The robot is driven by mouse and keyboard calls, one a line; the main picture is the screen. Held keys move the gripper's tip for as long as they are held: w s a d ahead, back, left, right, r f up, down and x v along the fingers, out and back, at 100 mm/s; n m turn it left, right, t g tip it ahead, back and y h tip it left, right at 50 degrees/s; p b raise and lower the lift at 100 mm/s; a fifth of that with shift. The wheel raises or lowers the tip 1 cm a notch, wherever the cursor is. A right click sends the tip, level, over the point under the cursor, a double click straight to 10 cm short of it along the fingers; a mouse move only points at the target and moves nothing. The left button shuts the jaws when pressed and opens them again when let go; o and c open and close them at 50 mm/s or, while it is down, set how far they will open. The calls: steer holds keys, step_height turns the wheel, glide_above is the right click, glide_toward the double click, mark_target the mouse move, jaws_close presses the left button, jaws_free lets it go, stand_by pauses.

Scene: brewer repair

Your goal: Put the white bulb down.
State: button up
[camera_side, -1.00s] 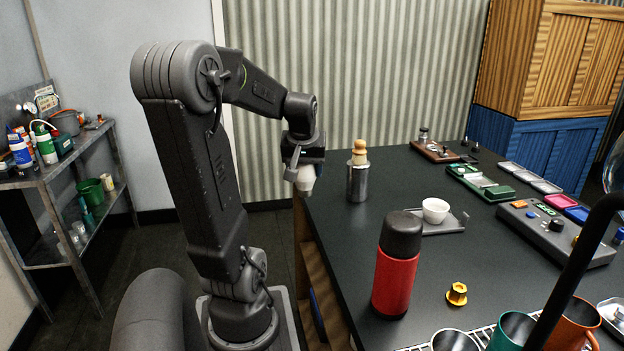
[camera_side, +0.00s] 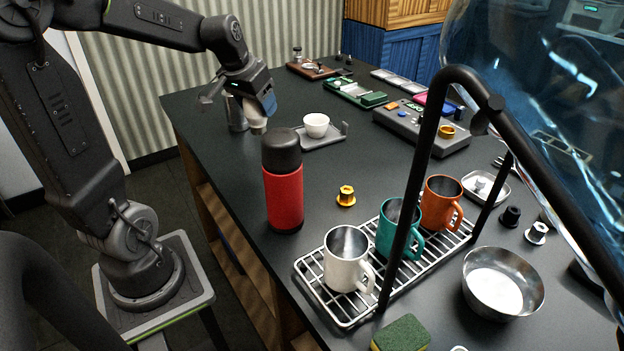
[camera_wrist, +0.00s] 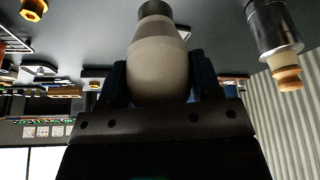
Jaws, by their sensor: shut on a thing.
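My gripper (camera_side: 258,108) is over the far left part of the black table, in front of the steel cylinder in the side view. It is shut on the white bulb (camera_wrist: 158,65), which fills the space between the two fingers in the wrist view. The bulb's dark, narrow end (camera_wrist: 155,9) points away from my gripper. In the side view only the bulb's lower end (camera_side: 258,128) shows below the fingers. I cannot tell whether it touches the table.
The steel cylinder (camera_side: 236,118) stands close beside my gripper; its wooden stopper (camera_wrist: 287,76) shows in the wrist view. A white cup (camera_side: 316,124) on a grey scale (camera_side: 325,140) is to the right. A red flask (camera_side: 284,195) stands nearer. Bare table lies between.

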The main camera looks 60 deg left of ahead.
steer(key=shift+m, duration=0.3)
steer(key=shift+w+d+f, duration=1.35)
steer(key=shift+d+f, duration=0.3)
steer(key=shift+f, duration=0.15)
steer(key=shift+w+d+f, duration=1.4)
steer(key=shift+d+f, duration=0.2)
steer(key=shift+f, duration=0.25)
steer(key=shift+w+d+f, duration=1.35)
steer(key=shift+d+f, duration=0.3)
steer(key=shift+f, duration=0.15)
steer(key=shift+f, duration=0.15)
steer(key=o, duration=1)
steer(key=shift+c, duration=0.2)
steer(key=v, duration=1.2)
